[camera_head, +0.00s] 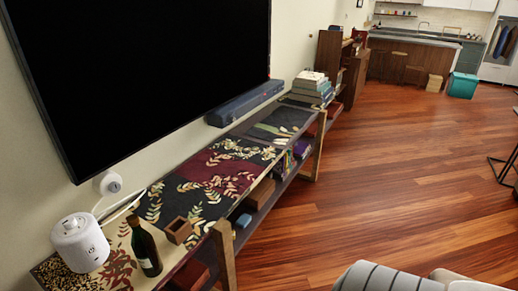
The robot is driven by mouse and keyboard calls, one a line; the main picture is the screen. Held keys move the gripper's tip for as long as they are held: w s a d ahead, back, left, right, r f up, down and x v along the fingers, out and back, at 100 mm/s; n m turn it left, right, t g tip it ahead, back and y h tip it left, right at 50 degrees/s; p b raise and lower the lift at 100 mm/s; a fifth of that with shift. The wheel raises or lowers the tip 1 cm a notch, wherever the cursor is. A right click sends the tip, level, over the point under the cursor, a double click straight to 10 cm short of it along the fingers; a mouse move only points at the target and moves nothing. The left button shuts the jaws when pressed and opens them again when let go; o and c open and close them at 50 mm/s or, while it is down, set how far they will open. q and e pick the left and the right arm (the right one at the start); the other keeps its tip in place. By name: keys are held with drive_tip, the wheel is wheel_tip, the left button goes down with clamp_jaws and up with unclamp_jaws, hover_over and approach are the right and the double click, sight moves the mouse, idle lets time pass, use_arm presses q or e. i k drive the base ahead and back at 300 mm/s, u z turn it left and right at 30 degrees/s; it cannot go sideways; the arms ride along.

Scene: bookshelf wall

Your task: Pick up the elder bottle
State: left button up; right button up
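A dark green bottle (146,250) with a pale label low on its body stands on the near end of the long, low shelf unit (224,256). I take it for the elder bottle, but its label is too small to read. It stands upright between a white canister and a small brown wooden box. Neither of my grippers shows in the head view.
The white canister (80,243) is left of the bottle, and the open wooden box (178,230) is right of it. A large black screen (150,70) hangs above. Stacked books (311,86) stand farther along. The wooden floor (390,180) is largely clear; a striped grey seat (385,278) is at the bottom right.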

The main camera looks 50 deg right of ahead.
sight(144, 248)
drive_tip(key=k, duration=0.5)
drive_tip(key=z, duration=1.5)
drive_tip(key=i, duration=0.45)
drive_tip(key=z, duration=0.05)
